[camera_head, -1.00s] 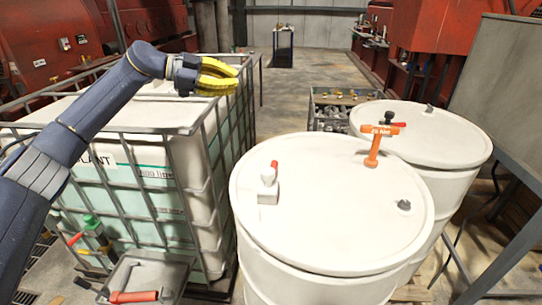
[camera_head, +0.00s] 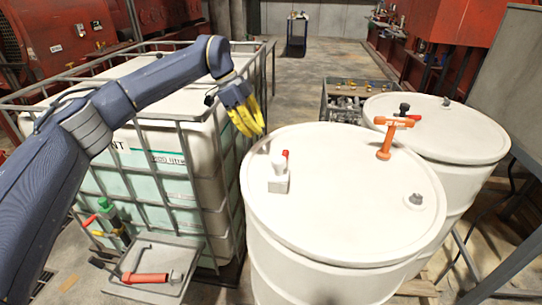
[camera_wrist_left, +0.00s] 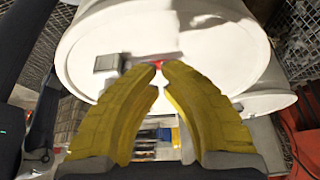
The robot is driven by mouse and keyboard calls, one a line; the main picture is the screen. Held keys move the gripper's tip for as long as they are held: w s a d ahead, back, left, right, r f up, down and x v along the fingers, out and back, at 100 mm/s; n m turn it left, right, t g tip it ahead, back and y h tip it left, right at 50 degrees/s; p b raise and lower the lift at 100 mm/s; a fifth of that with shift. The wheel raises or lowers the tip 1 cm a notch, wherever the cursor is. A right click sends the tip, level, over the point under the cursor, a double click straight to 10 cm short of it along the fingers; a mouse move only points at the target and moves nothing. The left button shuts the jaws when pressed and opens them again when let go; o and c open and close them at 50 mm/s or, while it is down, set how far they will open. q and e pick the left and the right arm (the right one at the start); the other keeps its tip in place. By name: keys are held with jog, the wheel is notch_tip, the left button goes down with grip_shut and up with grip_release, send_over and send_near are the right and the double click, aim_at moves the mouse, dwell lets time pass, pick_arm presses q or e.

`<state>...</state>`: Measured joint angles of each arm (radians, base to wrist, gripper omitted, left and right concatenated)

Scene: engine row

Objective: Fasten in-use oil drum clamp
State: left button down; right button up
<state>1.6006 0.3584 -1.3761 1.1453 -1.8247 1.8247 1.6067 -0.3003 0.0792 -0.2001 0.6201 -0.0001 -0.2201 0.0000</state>
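The front white oil drum (camera_head: 345,225) carries a small white fitting (camera_head: 278,183) with a red-tipped part on its left rim. An orange T-shaped piece (camera_head: 385,142) with a lettered crossbar stands near the lid's back edge. My left gripper (camera_head: 255,130) has yellow fingers pointing down, just left of the drum and apart from the fitting. Its fingers (camera_wrist_left: 162,70) are parted, with a narrow gap at the tips and nothing held. In the wrist view, a grey block (camera_wrist_left: 108,62) and a red bit show against the white lid beyond the fingertips. My right gripper is not in view.
A caged white tank (camera_head: 190,170) stands close left of the drum. A second white drum (camera_head: 450,130) stands behind right. A grey tray (camera_head: 185,250) with a red-handled tool (camera_head: 145,278) sits at front left. The middle of the front lid is clear.

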aim_at(270, 161)
pick_arm(q)
jog(key=shift+x, duration=5.05)
jog(key=shift+d, duration=0.1)
